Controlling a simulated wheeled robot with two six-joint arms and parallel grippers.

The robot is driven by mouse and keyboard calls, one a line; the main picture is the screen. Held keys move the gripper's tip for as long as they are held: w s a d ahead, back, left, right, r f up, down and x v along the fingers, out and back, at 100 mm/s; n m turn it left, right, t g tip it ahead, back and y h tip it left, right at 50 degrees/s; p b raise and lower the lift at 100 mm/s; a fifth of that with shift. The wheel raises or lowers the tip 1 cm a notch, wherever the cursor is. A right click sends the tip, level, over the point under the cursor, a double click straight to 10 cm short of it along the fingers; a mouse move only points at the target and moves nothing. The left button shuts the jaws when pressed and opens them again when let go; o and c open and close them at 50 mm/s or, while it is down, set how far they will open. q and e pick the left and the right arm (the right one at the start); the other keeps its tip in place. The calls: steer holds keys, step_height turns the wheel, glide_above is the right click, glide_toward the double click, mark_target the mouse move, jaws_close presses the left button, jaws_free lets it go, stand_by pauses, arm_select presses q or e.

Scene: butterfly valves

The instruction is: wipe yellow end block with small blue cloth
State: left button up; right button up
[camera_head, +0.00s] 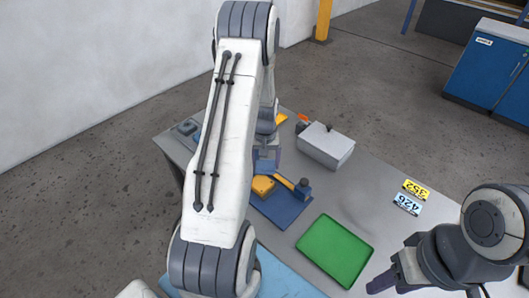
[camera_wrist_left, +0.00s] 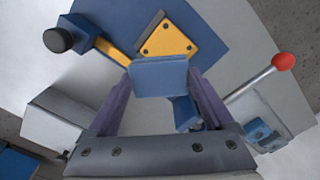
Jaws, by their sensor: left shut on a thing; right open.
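The yellow end block (camera_head: 263,186) sits on a dark blue mat (camera_head: 283,212) in the head view. In the left wrist view, the yellow end block (camera_wrist_left: 168,41) lies just beyond my fingertips, with a dark edge beside it. My left gripper (camera_head: 266,160) is shut on the small blue cloth (camera_wrist_left: 160,77), held flat between the purple fingers of the left gripper (camera_wrist_left: 160,86). The cloth looks close to the block; I cannot tell whether they touch. My right gripper (camera_head: 384,280) is open at the lower right, away from the block.
A yellow handle with a black knob (camera_wrist_left: 58,40) stands beside the block. A red-balled lever (camera_wrist_left: 283,62) is at the right of the wrist view. A grey box (camera_head: 325,145), a green tray (camera_head: 335,250) and two number plates (camera_head: 411,196) are on the grey table.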

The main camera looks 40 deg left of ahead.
arm_select(q)
steer(key=shift+r+p, duration=0.8)
steer(key=shift+r, duration=0.65)
